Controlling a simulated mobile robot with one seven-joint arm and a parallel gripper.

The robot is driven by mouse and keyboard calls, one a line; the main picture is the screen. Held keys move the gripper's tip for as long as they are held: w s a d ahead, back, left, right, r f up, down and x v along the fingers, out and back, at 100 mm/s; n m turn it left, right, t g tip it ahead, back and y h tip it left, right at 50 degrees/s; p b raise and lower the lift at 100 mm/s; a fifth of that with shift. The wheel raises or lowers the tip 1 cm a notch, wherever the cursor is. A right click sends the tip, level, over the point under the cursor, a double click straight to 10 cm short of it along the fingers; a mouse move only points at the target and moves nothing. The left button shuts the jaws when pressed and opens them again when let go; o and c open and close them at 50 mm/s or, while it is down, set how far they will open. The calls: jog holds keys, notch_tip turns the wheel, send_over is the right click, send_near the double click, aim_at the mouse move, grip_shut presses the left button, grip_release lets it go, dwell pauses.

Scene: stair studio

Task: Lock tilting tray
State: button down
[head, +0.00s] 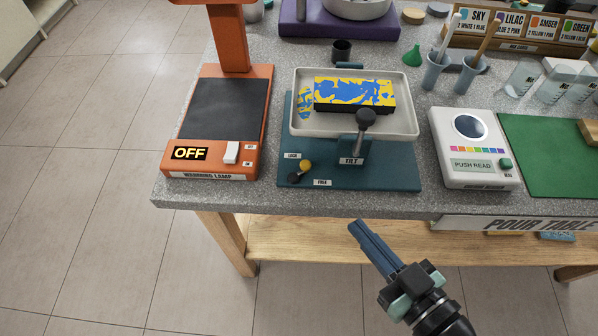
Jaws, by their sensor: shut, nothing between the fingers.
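The tilting tray (409,128) is white with a raised rim and sits on a dark teal base (390,175). A black block with a yellow and blue top (355,92) lies in it. A black-knobbed handle (365,118) stands at the tray's front, by a TILT label. At the base's front left is a small lever (299,171) with a yellow end and a black end, between the LOCK label (292,156) and the FREE label (322,183). Its black end lies at the lower left. My gripper (358,228) is shut and empty, in front of the table edge, apart from the base.
An orange warning lamp unit (215,130) reading OFF stands left of the base. A white reader (474,150) and a green mat (550,150) are to the right. Cups with sticks (435,75) stand behind. A POUR TABLE sign (530,224) hangs at the front edge.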

aim_at(316, 174)
jog(key=shift+d, duration=0.2)
jog(key=p+x, duration=0.1)
jog(key=x, duration=1.3)
jog(key=shift+a+r, duration=0.1)
jog(key=shift+a, duration=0.05)
jog(key=shift+w+n+g+y+b, duration=0.3)
jog(key=shift+n+g+y+b, duration=0.2)
jog(key=shift+n+y+b, duration=0.4)
jog(key=shift+w+f+b, duration=0.2)
jog(key=shift+w+b, duration=0.1)
jog(key=shift+b, duration=0.95)
jog(key=w+b, duration=0.2)
jog(key=b, duration=0.2)
jog(key=shift+w+a+r+b, duration=0.2)
jog(key=shift+w+b, duration=0.1)
jog(key=shift+b, duration=0.2)
jog(key=shift+w, duration=0.1)
